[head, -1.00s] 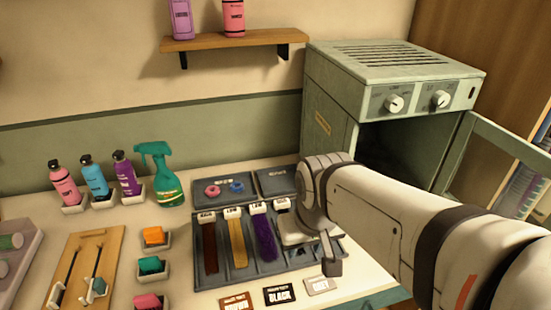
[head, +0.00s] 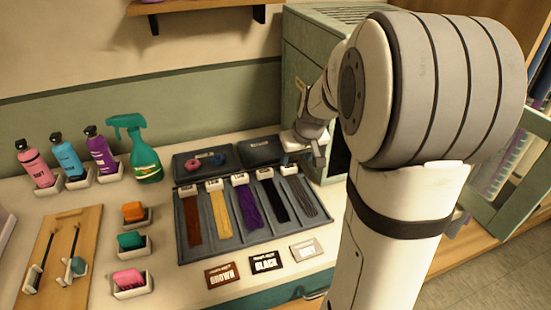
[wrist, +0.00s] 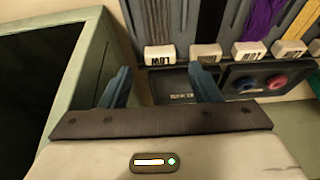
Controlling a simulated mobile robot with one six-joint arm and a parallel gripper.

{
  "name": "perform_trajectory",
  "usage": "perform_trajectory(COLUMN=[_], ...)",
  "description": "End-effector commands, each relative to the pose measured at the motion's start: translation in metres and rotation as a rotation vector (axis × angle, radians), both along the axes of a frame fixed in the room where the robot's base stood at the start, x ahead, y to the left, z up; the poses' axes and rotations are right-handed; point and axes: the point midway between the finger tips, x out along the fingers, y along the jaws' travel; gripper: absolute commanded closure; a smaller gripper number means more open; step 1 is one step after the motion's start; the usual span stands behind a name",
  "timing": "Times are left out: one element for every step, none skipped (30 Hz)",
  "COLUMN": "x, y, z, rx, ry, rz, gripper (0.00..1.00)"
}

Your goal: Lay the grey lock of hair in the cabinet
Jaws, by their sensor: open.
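The grey lock of hair (head: 304,197) lies in the rightmost slot of the dark tray (head: 222,257). In the wrist view it shows (wrist: 157,20) at the top, beyond the fingers. The pale green cabinet (head: 300,62) stands at the back right; my arm hides most of its front. Its dark opening (wrist: 38,90) fills the left of the wrist view, beside my gripper. My gripper (head: 317,156) is by the tray's back right corner, near the cabinet. In the wrist view its two fingers (wrist: 160,84) are apart with nothing between them.
Brown (head: 193,222), blond (head: 221,214), purple (head: 249,206) and black (head: 275,200) locks share the tray. Word cards (head: 265,262) lie in front. Bottles and a green spray bottle (head: 144,158) stand left. The cabinet's open door (head: 520,185) reaches out at right.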

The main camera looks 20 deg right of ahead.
Motion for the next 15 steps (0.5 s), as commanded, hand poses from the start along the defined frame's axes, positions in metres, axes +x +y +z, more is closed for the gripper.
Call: perform_trajectory(x=[0.003,0.005,0.007,0.008,0.009,0.011,0.013,0.014,0.016,0.017,0.019,0.021,0.023,0.025,0.029], y=[-0.003,-0.004,-0.005,-0.005,-0.006,-0.005,-0.005,-0.005,-0.005,-0.005,-0.005,-0.004,-0.004,-0.003,-0.002], z=[-0.003,-0.005,-0.008,-0.01,-0.013,-0.018,-0.021,-0.023,-0.027,-0.03,-0.032,-0.036,-0.039,-0.043,-0.048], rx=[-0.001,-0.002,-0.002,-0.003,-0.003,-0.002,-0.002,-0.003,-0.001,-0.001,-0.001,-0.002,-0.001,-0.001,-0.001], ry=[-0.001,-0.002,-0.003,-0.004,-0.003,-0.002,-0.002,-0.003,-0.002,-0.002,-0.002,-0.003,-0.002,-0.001,-0.002], rz=[-0.001,-0.001,-0.001,-0.001,-0.001,-0.001,-0.001,-0.001,-0.002,-0.002,-0.002,-0.002,-0.002,-0.002,-0.002], gripper=[0.44,0.44,0.44,0.44,0.44,0.44,0.44,0.44,0.44,0.44,0.44,0.44,0.44,0.44,0.44])
